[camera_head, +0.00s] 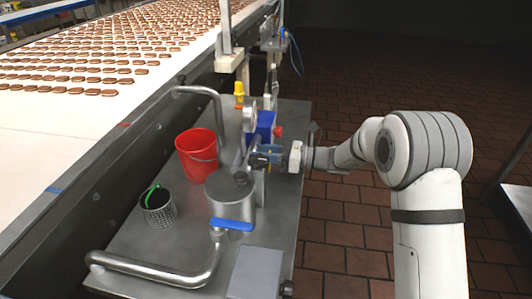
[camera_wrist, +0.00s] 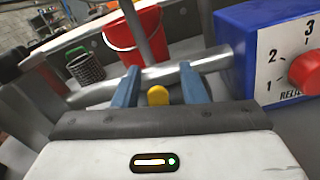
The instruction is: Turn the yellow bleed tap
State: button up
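The yellow bleed tap (camera_wrist: 158,95) shows in the wrist view as a small rounded yellow tab in front of a grey metal pipe (camera_wrist: 160,76). My gripper (camera_wrist: 160,72) is open, with one blue finger on each side of the tap and a visible gap on both sides. The fingertips reach close to the pipe; I cannot tell if they touch it. In the head view my gripper (camera_head: 258,156) is beside the metal pot and pipework, and the tap is too small or hidden to make out there.

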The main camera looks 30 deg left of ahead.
jog(key=shift+c, duration=0.2)
grip_shut()
jog(key=shift+s+d+n+b, duration=0.1)
jog(key=shift+s+n+b, duration=0.15)
jog(key=shift+n+b, duration=0.35)
jog(key=shift+o, duration=0.2)
grip_release()
jog(key=shift+p+v, duration=0.4)
jog(key=shift+v, duration=3.45)
